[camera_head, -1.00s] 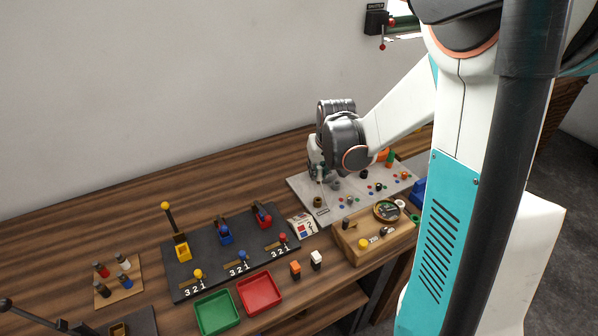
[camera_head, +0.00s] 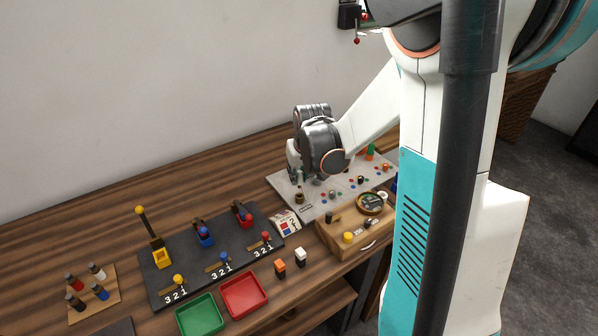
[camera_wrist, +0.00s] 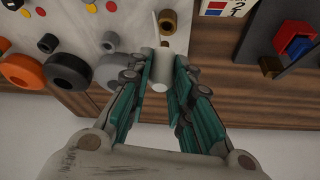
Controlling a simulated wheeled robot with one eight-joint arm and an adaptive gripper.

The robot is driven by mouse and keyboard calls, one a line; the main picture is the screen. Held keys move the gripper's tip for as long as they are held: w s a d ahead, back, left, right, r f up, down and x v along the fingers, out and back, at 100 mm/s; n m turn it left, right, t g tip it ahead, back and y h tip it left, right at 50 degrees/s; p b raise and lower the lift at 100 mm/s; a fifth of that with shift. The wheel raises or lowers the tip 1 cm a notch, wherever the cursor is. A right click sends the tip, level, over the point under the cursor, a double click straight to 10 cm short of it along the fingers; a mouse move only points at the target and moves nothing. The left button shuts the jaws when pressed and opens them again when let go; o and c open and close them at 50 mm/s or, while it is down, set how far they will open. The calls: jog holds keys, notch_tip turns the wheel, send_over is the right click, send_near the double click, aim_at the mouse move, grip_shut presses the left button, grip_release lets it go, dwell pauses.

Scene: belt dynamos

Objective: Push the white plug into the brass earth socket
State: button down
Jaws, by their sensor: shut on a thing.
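The white plug (camera_wrist: 160,77) is a short pale cylinder between my fingertips in the wrist view. My gripper (camera_wrist: 160,68) is shut on it. The brass earth socket (camera_wrist: 168,19) is a short brown-gold ring on the pale board, just beyond the plug in the wrist view; a gap shows between them. In the head view the brass socket (camera_head: 299,197) stands near the board's left front corner. My gripper (camera_head: 301,176) is just behind and above it there, with the plug small and partly hidden by the fingers.
The pale board (camera_head: 322,207) carries several coloured sockets. A wooden box (camera_head: 345,255) stands in front of it. Left are a printed card (camera_head: 287,222), a black lever board (camera_head: 190,278), red (camera_head: 245,310) and green (camera_head: 203,332) trays. Bare wood lies behind the lever board.

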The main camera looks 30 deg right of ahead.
aim_at(300, 184)
jog(key=shift+f+b, duration=0.65)
jog(key=shift+f, duration=0.45)
jog(key=shift+f+b, duration=1.6)
jog(key=shift+f, duration=0.05)
dwell(1.1)
jog(key=c, duration=1.4)
grip_release()
jog(key=shift+o, duration=0.2)
jog(key=shift+r, duration=0.1)
jog(key=v, duration=1.2)
jog(key=shift+s, duration=0.15)
